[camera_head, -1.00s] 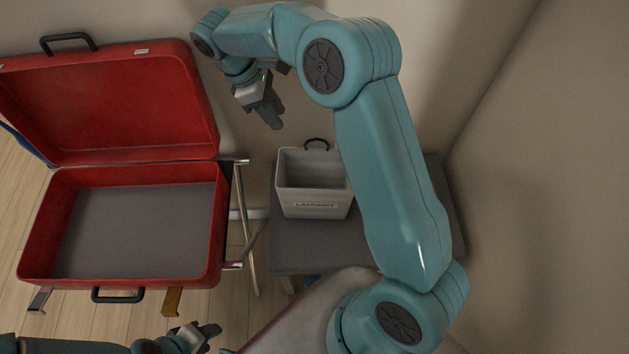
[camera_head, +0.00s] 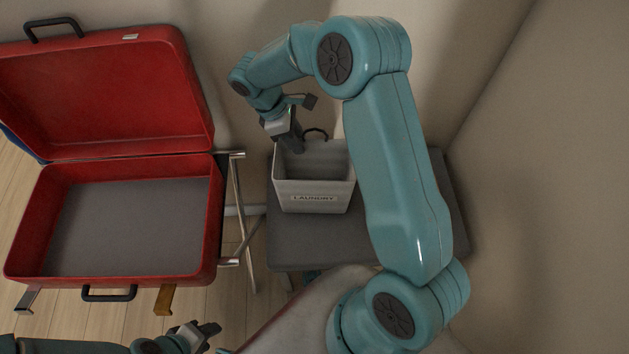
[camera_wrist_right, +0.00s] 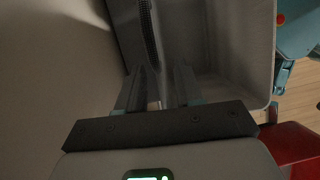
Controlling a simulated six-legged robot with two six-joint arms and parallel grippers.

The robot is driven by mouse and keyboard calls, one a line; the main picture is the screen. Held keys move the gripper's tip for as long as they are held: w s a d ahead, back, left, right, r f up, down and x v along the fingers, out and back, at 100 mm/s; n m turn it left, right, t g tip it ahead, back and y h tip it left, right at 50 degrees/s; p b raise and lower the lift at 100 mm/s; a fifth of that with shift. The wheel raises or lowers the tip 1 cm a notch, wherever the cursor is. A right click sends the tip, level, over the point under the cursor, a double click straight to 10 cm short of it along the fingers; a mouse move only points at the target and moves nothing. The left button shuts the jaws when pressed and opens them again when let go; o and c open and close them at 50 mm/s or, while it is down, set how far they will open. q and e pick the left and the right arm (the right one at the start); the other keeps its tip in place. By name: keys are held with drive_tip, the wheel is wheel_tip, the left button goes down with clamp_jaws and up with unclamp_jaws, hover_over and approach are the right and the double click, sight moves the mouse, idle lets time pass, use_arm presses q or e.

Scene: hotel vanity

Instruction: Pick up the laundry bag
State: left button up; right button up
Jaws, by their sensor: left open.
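The laundry bag (camera_head: 312,197) is a pale, open-topped, box-like bag with a "LAUNDRY" label and a dark loop handle (camera_head: 316,132) at its back rim. It stands upright on a dark grey bench. My right gripper (camera_head: 296,143) points down at the bag's back left rim, beside the handle. In the right wrist view, its fingers (camera_wrist_right: 161,88) are apart, with the bag's pale inside (camera_wrist_right: 232,45) to their right. I cannot tell whether they touch the rim. My left gripper (camera_head: 208,330) is open and empty at the bottom, well away from the bag.
An open red suitcase (camera_head: 207,255) stands on a metal-legged rack (camera_head: 238,205) to the left. The grey bench (camera_head: 300,240) has bare room in front of the bag. The wall is close behind, with another wall (camera_head: 540,200) on the right.

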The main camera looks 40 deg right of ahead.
drive_tip(key=x, duration=0.3)
clamp_jaws()
drive_tip(key=shift+r, duration=0.15)
